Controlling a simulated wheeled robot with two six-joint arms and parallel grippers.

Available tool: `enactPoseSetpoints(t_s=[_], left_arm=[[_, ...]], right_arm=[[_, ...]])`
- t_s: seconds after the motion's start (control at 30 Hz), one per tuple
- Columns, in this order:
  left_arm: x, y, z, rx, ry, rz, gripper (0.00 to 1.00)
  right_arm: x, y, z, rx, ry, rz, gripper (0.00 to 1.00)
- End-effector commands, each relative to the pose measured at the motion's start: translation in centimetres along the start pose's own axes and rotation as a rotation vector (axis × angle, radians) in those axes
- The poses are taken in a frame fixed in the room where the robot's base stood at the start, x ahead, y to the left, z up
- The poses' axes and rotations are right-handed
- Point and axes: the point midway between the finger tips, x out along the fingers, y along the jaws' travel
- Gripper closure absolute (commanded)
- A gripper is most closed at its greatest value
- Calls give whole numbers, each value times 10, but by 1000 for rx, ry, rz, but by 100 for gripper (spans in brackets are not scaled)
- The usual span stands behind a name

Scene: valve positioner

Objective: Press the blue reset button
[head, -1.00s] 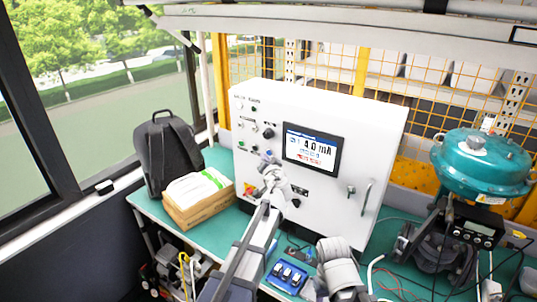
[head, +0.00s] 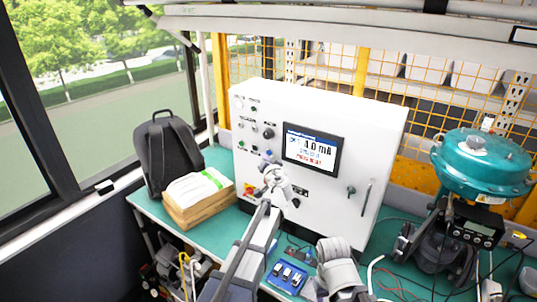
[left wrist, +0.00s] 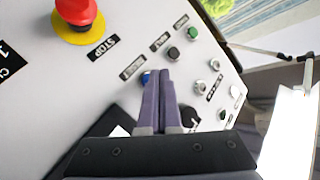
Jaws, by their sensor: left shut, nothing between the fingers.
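The blue reset button (left wrist: 146,77) is on the white panel next to a RESET label in the left wrist view. It also shows as a small blue spot in the head view (head: 268,153). My left gripper (left wrist: 161,73) is shut and empty. Its fingertips are right beside the button in the left wrist view and partly cover it. Whether they touch it I cannot tell. In the head view my left gripper (head: 266,164) is just below the button, in front of the cabinet. My right gripper does not show.
The white cabinet (head: 340,205) has a lit screen (head: 311,148) right of the buttons. A red stop button (left wrist: 77,10) on a yellow ring, plus green and black buttons, sit nearby. A teal actuator (head: 480,160) stands right; a backpack (head: 166,150) and box (head: 200,205) stand left.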

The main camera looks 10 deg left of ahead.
Motion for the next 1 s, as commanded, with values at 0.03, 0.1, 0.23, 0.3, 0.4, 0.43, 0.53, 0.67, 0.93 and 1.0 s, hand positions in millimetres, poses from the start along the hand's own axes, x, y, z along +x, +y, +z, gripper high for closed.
enactPoseSetpoints(t_s=[0.03,0.1,0.23,0.3,0.4,0.43,0.53,0.67,0.93,1.0], left_arm=[[2,1,-2,0,0,0,100],[3,2,-3,0,0,0,100],[3,2,-3,0,0,0,100],[3,2,-3,0,0,0,100],[3,2,-3,0,0,0,100],[3,2,-3,0,0,0,100],[4,3,-3,0,0,0,100],[4,3,-3,0,0,0,100],[7,5,-5,0,0,0,100],[7,5,-6,0,0,0,100]], right_arm=[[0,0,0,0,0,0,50],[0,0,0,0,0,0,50],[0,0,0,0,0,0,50],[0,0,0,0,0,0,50],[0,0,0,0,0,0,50],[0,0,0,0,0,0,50],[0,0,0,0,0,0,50],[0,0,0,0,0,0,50],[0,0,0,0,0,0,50],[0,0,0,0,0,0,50]])
